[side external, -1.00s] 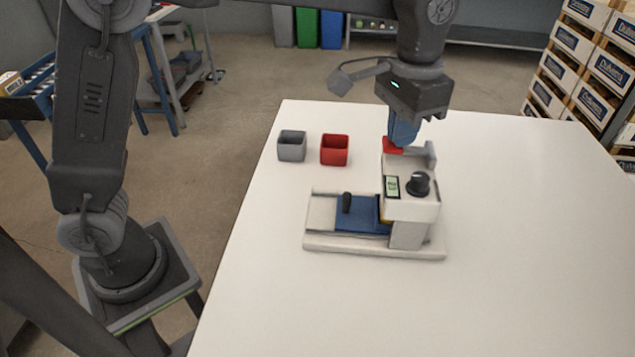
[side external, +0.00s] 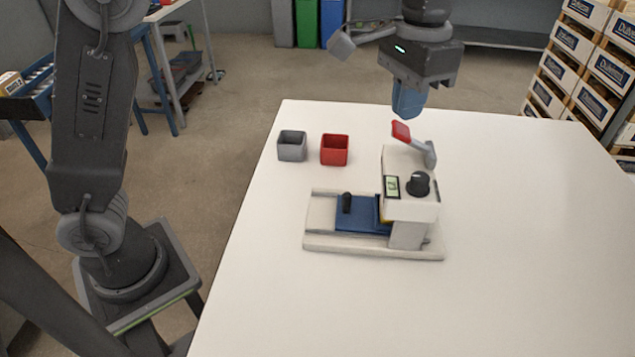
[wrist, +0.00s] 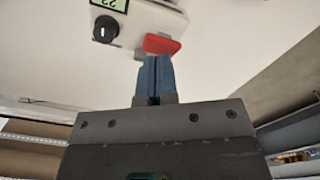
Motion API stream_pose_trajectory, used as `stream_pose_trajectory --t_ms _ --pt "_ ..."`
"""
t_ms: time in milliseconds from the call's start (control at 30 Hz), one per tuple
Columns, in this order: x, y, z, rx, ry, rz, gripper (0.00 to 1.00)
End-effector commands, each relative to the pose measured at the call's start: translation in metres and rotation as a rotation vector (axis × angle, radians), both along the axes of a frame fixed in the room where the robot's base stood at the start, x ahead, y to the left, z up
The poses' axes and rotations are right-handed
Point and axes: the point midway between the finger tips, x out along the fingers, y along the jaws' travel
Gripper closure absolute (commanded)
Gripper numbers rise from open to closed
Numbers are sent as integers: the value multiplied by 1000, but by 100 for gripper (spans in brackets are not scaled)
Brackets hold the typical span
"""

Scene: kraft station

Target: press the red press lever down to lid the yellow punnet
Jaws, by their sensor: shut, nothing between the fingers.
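The press lever has a red grip (side external: 401,131) on a grey arm and stands raised and tilted above the back of the white press (side external: 409,207). The red grip also shows in the wrist view (wrist: 161,44), just beyond my fingertips. My gripper (side external: 407,112) is shut and empty, with its blue fingers close above the grip; I cannot tell if they touch. It also shows in the wrist view (wrist: 154,62). A blue sliding tray (side external: 358,214) with a black knob runs under the press head. A sliver of yellow (side external: 382,215), likely the punnet, shows there; the rest is hidden.
A grey bin (side external: 292,146) and a red bin (side external: 335,150) stand on the white table (side external: 510,250) to the left of the lever. The press carries a black dial (side external: 418,183) and a small green display. The table's right side is clear.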

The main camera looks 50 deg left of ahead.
Motion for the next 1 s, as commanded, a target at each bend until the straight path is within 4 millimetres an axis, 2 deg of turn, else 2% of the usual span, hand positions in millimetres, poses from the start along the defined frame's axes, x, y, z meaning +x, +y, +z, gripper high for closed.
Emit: stream_pose_trajectory --t_ms 500,1000 --pt "1 0 39 -1 -2 0 100" --pt "-2 3 47 -3 -7 4 100"
